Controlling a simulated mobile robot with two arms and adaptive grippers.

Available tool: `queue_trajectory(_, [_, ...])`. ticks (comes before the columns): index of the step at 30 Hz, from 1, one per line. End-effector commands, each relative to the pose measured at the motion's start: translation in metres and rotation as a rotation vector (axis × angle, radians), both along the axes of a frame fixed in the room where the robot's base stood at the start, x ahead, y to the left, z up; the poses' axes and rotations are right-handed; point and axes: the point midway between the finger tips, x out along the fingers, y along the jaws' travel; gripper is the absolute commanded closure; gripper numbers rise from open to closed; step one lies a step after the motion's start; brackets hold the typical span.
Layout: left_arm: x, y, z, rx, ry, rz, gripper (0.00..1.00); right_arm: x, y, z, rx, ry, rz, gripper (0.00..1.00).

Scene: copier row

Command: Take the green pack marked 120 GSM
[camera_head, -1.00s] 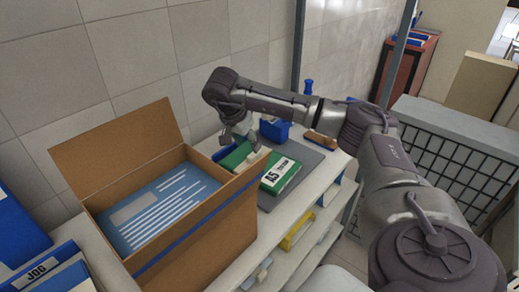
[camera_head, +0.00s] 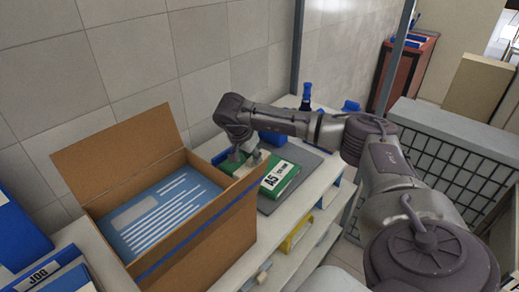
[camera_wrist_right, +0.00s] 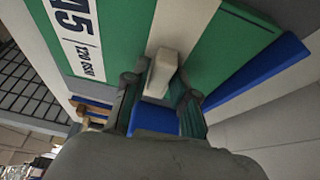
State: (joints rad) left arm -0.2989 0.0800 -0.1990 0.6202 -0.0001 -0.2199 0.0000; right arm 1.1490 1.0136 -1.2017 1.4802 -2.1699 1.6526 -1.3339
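The green pack (camera_head: 282,180) lies flat on a dark grey mat, its white label reading A5 and 120 GSM. It also shows in the right wrist view (camera_wrist_right: 116,40), where the label reads 120 GSM. A pale band crosses the pack, with a raised pale tab (camera_wrist_right: 160,74) on it. My right gripper (camera_head: 247,158) points down at the pack's left part. In the wrist view its two fingers (camera_wrist_right: 156,92) stand on either side of the tab, apart and open; I see no clear grip on it. My left gripper is not in view.
An open cardboard box (camera_head: 206,234) with a blue-and-white pack inside stands close left of the gripper. A blue item (camera_head: 272,138) and a blue bottle (camera_head: 306,92) stand behind the mat. The tiled wall is behind; a mesh-sided unit (camera_head: 450,150) is at right.

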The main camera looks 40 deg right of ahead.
Motion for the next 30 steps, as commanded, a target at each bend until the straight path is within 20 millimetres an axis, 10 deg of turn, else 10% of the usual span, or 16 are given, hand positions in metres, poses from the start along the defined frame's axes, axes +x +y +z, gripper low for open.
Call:
queue_trajectory(4, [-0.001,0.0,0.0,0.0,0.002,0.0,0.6,0.0,0.0,0.0,0.0,0.0,0.0,1.0])
queue_trajectory(19, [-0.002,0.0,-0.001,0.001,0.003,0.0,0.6,0.001,0.0,0.006,0.0,-0.005,0.0,1.0])
queue_trajectory(30, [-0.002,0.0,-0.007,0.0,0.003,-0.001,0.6,0.002,0.0,0.07,0.0,-0.007,-0.001,1.0])
